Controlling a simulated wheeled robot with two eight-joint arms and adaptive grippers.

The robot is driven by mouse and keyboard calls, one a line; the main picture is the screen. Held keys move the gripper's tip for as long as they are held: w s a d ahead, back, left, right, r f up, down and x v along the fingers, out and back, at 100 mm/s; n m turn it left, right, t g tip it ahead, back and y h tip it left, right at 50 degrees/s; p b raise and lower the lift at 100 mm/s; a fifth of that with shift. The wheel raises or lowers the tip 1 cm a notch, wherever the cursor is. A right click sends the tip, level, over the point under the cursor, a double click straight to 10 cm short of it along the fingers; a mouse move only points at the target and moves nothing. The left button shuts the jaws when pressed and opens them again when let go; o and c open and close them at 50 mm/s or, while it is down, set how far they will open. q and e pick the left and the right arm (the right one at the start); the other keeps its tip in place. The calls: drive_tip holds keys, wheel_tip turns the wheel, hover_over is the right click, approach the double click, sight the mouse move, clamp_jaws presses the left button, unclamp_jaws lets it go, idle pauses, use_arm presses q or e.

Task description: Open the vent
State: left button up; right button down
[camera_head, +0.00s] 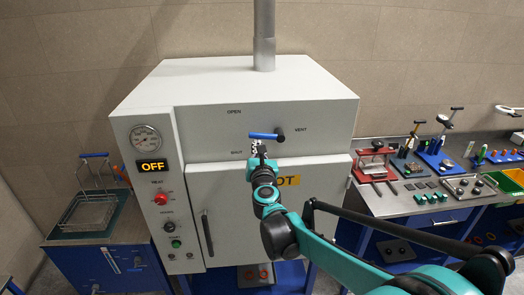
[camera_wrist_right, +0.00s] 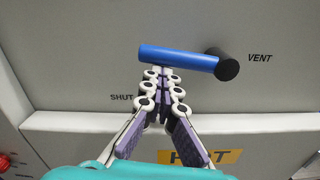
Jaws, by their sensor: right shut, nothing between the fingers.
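The vent lever (camera_head: 263,135) is a blue bar on a black round hub (camera_head: 280,135), on the upper front of the grey press oven. It points left from the hub, nearly level, its free end slightly higher. The label OPEN is above left and SHUT is below left. The lever also shows in the right wrist view (camera_wrist_right: 175,58), with its hub (camera_wrist_right: 226,66). My right gripper (camera_head: 256,146) is shut and empty, its fingertips (camera_wrist_right: 162,72) just under the middle of the bar. I cannot tell whether they touch it. My left gripper is out of view.
The oven door (camera_head: 245,205) has a vertical handle (camera_head: 207,234) at left and a HOT label. A control panel (camera_head: 160,200) reads OFF. A bench (camera_head: 385,203) with tools stands right, a wire basket (camera_head: 90,211) left. Space before the oven's upper left is clear.

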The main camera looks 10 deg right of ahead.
sight(259, 136)
wheel_tip(259, 136, up, 3)
drive_tip(key=m, duration=0.3)
drive_tip(key=shift+f+m+p, duration=0.15)
drive_tip(key=shift+m+p, duration=0.25)
drive_tip(key=shift+d+r, duration=0.15)
drive_tip(key=shift+r, duration=0.25)
